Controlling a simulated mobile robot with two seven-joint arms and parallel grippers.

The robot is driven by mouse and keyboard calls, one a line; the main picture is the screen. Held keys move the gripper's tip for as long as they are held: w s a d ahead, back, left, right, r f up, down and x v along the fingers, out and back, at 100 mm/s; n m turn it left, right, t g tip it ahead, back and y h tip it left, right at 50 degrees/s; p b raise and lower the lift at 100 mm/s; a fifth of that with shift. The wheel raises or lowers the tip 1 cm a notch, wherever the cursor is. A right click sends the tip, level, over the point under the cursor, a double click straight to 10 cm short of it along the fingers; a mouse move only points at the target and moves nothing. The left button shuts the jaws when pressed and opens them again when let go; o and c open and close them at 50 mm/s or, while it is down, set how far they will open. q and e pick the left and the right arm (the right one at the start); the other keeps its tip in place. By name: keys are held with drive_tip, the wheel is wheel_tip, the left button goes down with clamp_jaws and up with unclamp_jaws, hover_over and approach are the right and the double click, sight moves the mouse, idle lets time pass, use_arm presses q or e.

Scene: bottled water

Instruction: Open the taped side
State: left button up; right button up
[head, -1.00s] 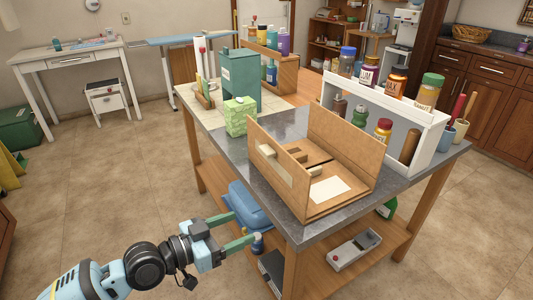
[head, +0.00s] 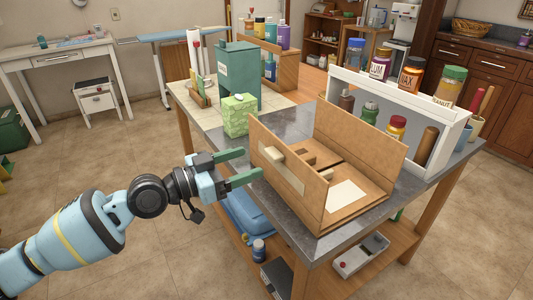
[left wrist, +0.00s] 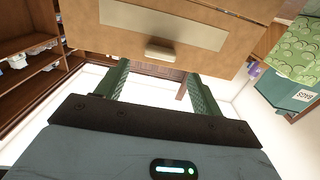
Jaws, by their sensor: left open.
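A cardboard box (head: 355,218) stands open on the grey counter, with tall upright panels on its left and right. Its left panel (head: 258,136) carries a pale strip (head: 292,180) and a small cream block (head: 274,153) at the top of that strip. In the left wrist view the panel (left wrist: 240,50) fills the top, with the strip (left wrist: 185,30) and the block (left wrist: 160,49) on it. My left gripper (head: 251,163) is open and empty, just left of this panel, its green fingers pointing at it. In the wrist view the block lies ahead between the fingers (left wrist: 157,75). My right gripper is not in view.
A green patterned box (head: 239,115) and a teal box (head: 238,75) stand behind the cardboard box. A white shelf (head: 436,113) with jars and bottles stands right of it. The table's lower shelf holds a blue bin (head: 250,218).

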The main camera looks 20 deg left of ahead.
sight(269, 155)
use_arm(q)
drive_tip(key=p+x, duration=0.1)
drive_tip(key=x, duration=0.4)
drive_tip(key=shift+r, duration=0.15)
drive_tip(key=shift+w+d, duration=0.4)
drive_tip(key=shift+w, duration=0.15)
